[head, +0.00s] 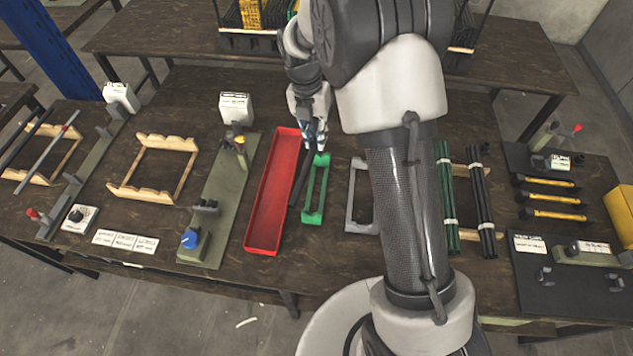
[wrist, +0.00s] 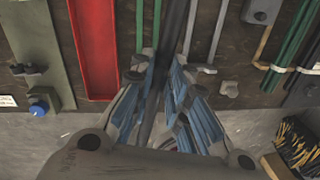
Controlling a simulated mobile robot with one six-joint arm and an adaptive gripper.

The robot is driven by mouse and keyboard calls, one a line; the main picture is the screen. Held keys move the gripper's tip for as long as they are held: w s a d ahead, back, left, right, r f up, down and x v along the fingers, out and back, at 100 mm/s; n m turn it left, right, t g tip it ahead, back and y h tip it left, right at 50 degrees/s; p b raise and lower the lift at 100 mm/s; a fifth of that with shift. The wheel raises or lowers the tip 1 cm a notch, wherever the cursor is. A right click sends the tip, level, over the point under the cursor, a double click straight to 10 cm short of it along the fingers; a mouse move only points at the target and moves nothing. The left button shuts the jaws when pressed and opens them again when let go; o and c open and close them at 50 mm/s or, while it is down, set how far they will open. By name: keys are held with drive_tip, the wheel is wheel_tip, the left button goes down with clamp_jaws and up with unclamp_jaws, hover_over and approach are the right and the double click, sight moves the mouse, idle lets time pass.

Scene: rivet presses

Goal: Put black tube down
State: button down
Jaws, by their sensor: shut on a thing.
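My gripper (head: 316,135) is shut on a black tube (head: 300,180). It holds the tube above the table, between the red tray (head: 270,195) and the green rack (head: 313,215). In the wrist view my gripper (wrist: 162,95) has its blue-padded fingers on both sides of the black tube (wrist: 175,30), which runs away toward the top edge. There the tube appears over the gap between the green rack (wrist: 140,25) and the grey rack (wrist: 217,35). The tube's exact height above the table cannot be told. My arm hides part of the grey rack in the head view.
The long red tray looks empty. A green-grey fixture plate (head: 225,215) with a blue knob stands left of it. Bundles of green tubes (head: 445,195) and black tubes (head: 482,210) lie to the right. A wooden rack (head: 152,190) stands farther left.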

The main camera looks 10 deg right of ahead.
drive_tip(key=shift+w+n, duration=0.25)
drive_tip(key=shift+n, duration=0.45)
wheel_tip(320, 180, down, 20)
drive_tip(key=b, duration=0.5)
drive_tip(key=shift+r, duration=0.1)
drive_tip(key=c, duration=1.5)
unclamp_jaws()
drive_tip(key=shift+c, duration=0.2)
